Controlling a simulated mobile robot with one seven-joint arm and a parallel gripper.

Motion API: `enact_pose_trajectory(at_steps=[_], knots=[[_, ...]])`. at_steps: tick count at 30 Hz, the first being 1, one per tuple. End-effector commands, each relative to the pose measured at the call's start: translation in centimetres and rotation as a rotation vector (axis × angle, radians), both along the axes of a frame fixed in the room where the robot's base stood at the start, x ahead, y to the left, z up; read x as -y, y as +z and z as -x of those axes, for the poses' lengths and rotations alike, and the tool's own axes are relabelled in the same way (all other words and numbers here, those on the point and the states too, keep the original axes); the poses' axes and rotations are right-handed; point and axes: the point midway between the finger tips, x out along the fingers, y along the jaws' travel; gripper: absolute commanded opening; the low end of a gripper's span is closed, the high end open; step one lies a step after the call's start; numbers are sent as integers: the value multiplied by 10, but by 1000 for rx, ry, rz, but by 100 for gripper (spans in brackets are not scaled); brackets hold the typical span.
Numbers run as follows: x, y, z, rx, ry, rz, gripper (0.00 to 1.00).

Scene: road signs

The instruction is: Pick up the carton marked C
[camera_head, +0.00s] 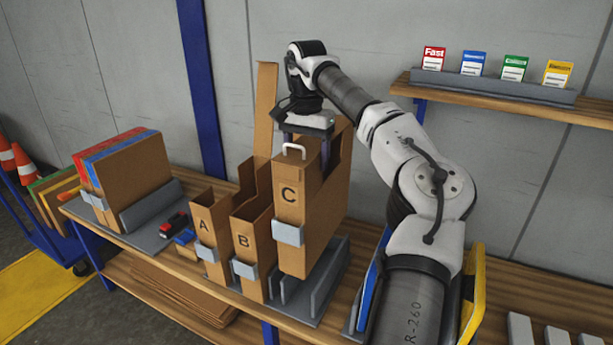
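The carton marked C (291,212) is a tall brown box with a grey clip on its front and a white handle (293,150) near its top. Its base shows above the grey slotted rack (325,285), so it appears raised. My gripper (327,155) is at the carton's top from above, with a dark finger against the upper part of the carton. It appears shut on the carton; the other finger and the exact contact are hidden. Cartons A (203,232) and B (246,245) stand upright to its left, close beside it.
Taller brown cardboard (265,110) rises behind carton B. A carton with coloured panels (135,170) stands in a grey holder at left. A shelf (500,97) with small coloured sign cards is at upper right. Blue and yellow panels (470,300) stand near my arm.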

Motion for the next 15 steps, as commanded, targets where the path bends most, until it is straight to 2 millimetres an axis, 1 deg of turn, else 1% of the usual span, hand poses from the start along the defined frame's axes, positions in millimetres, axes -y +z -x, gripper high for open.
enact_pose_trajectory(at_steps=[1,6,15], knots=[[0,6,0,1,-1,-1,24],[0,24,0,0,0,-1,24],[0,44,0,0,0,0,24]])
